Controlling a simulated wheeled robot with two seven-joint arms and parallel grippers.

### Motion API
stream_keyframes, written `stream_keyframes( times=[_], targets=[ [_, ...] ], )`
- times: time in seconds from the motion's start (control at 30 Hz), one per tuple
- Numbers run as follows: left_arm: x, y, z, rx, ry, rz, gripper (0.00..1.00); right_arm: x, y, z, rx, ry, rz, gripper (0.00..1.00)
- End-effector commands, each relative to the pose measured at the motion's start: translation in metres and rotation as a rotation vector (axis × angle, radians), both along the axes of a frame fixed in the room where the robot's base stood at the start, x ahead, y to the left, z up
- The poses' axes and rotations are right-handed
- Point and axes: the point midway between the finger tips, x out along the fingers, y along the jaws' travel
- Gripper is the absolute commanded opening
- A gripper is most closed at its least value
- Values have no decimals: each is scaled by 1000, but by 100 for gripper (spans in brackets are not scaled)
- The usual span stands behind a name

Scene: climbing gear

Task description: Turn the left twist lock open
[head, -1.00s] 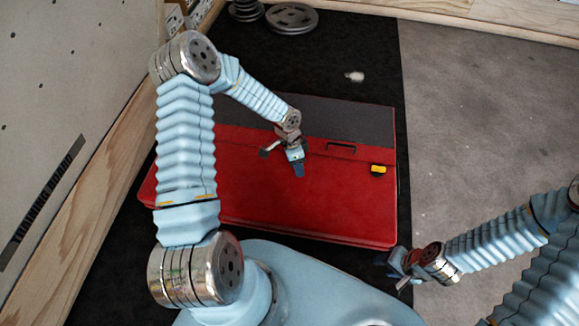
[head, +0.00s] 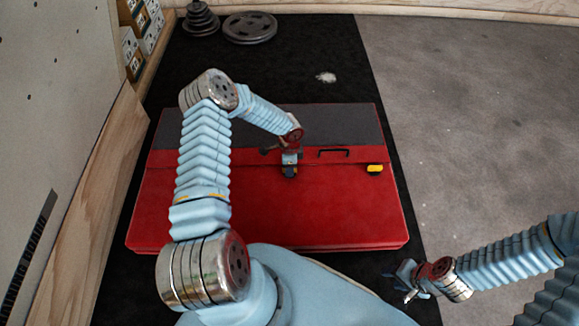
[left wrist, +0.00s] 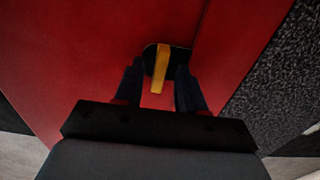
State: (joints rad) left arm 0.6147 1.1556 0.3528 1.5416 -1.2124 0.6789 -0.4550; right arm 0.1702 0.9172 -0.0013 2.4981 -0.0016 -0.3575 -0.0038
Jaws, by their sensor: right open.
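The left twist lock (left wrist: 161,66) has a yellow bar on a black plate, on the front seam of the red case (head: 200,205). In the left wrist view the bar runs lengthwise between the fingers of my left gripper (left wrist: 158,88). The fingers are apart, one on each side of the bar, with visible gaps. In the head view my left gripper (head: 290,172) is over this lock and hides most of it. The right twist lock (head: 375,169) shows its yellow bar lying along the seam. My right gripper (head: 402,280) is open and empty, off the case's front right corner.
The case has a black handle (head: 333,152) between the locks and a dark grey panel (head: 335,125) on top. It lies on a black mat (head: 300,60). Weight plates (head: 250,28) and boxes (head: 140,35) stand at the back left. A wooden-edged wall (head: 90,200) bounds the left.

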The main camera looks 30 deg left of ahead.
Motion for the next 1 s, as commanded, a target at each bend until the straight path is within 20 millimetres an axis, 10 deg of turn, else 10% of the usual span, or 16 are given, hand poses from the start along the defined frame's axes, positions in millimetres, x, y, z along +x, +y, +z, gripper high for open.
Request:
stream_keyframes(
  times=[0.33,0.6,1.0],
  targets=[
    [0,0,-5,-1,-1,-1,39,0,0,0,0,1,0,43],
    [0,0,-5,-1,-1,0,0,0,0,0,0,0,0,43],
    [0,0,-6,-1,-1,39,0,0,0,-5,1,1,0,43]
  ],
)
